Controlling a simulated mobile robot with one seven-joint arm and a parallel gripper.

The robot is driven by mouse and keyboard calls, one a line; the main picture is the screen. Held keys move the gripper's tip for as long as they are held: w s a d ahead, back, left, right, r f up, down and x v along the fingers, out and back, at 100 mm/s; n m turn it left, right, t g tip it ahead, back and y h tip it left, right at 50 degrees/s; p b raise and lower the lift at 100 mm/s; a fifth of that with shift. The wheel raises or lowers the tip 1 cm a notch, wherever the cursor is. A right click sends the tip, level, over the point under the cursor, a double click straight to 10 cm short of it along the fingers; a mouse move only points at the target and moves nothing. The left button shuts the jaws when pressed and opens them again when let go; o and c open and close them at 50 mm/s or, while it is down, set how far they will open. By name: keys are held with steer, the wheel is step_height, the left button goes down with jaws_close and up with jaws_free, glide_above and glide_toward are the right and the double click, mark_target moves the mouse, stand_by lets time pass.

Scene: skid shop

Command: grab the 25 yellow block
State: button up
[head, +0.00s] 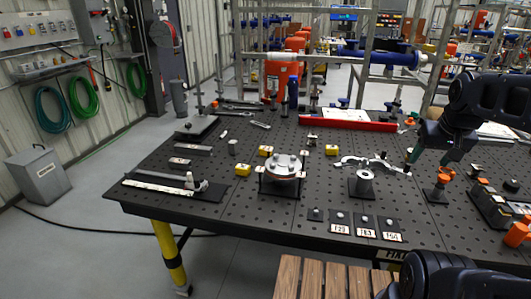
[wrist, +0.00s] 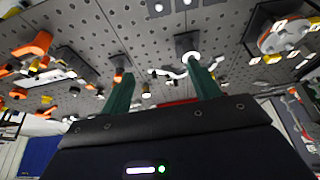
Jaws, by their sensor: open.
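Three small yellow blocks lie on the dark perforated table (head: 225,195) in the head view. One yellow block (head: 243,170) is left of the flanged fitting, another yellow block (head: 266,151) lies just behind it, and a third yellow block (head: 332,150) lies behind and right of the fitting. Their markings are too small to read, so I cannot tell which is 25. My gripper (head: 428,158) is at the right of the table, well right of all three. In the wrist view my gripper (wrist: 161,70) is open, with nothing between its green fingers.
A bolted flanged fitting (head: 282,173) on a stand and a grey spool (head: 363,184) stand mid-table. A silver bracket (head: 372,163) lies left of my gripper. Labelled plates (head: 365,227) lie at the front edge. Orange parts (head: 437,190) stand below my gripper. A red bar (head: 345,123) lies behind.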

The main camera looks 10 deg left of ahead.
steer(key=w+a+r+n+g, duration=0.1)
steer(key=w+a+r+n, duration=0.25)
steer(key=w, duration=0.45)
steer(key=w+a+r+n, duration=0.2)
steer(key=w+a, duration=0.3)
steer(key=w, duration=0.4)
steer(key=w+a+f+n+g, duration=0.2)
steer(key=w+a+n, duration=0.2)
steer(key=w+a, duration=0.95)
steer(key=w+a+f+n, duration=0.2)
steer(key=w+a+f, duration=0.2)
steer(key=a+f, duration=0.3)
steer(key=w+a+f+n+g, duration=0.1)
steer(key=w+a+f+n, duration=0.2)
steer(key=a+f, duration=0.4)
steer(key=w+a+f+n, duration=0.3)
steer(key=w+a+f, duration=0.2)
steer(key=a, duration=1.2)
steer(key=shift+w+f+g, duration=0.15)
steer(key=shift+w+f, duration=0.05)
steer(key=shift+f, duration=0.55)
steer(key=shift+w+f+g, duration=0.15)
steer(key=shift+f, duration=5.6)
steer(key=c, duration=1.1)
